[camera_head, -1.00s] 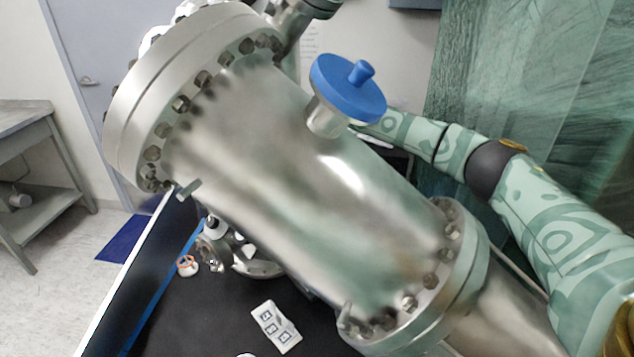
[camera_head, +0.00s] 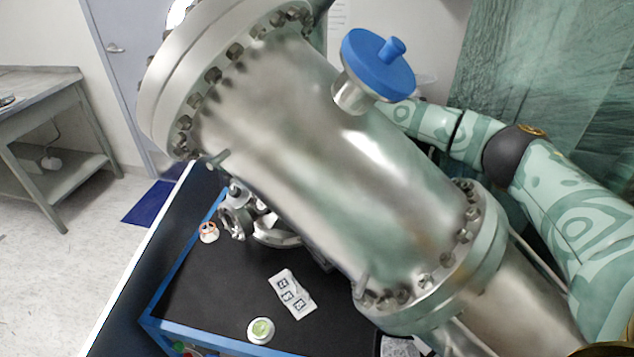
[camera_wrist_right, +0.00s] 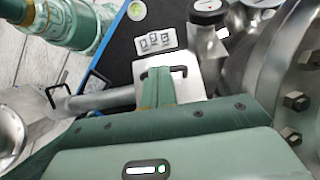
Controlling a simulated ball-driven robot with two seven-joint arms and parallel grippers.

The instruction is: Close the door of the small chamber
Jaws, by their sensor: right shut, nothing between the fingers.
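A large steel cylinder (camera_head: 335,165) with bolted flanges and a blue hand knob (camera_head: 378,65) fills the middle of the head view. I cannot tell for sure which part is the small chamber's door. In the right wrist view, a flat metal plate (camera_wrist_right: 196,68) with a black bar handle lies just beyond my right gripper (camera_wrist_right: 158,75). The gripper is shut and empty, its tip overlapping the handle in the picture; contact cannot be told. In the head view my right arm reaches behind the cylinder, which hides that gripper. My left gripper is not in view.
A black table top (camera_head: 215,285) with blue edging holds a white label strip (camera_head: 291,293), a round green-topped piece (camera_head: 261,330) and an orange-ringed piece (camera_head: 208,232). Bolted flanges (camera_wrist_right: 290,85) crowd the right of the wrist view. A bench (camera_head: 60,145) stands far left beside open floor.

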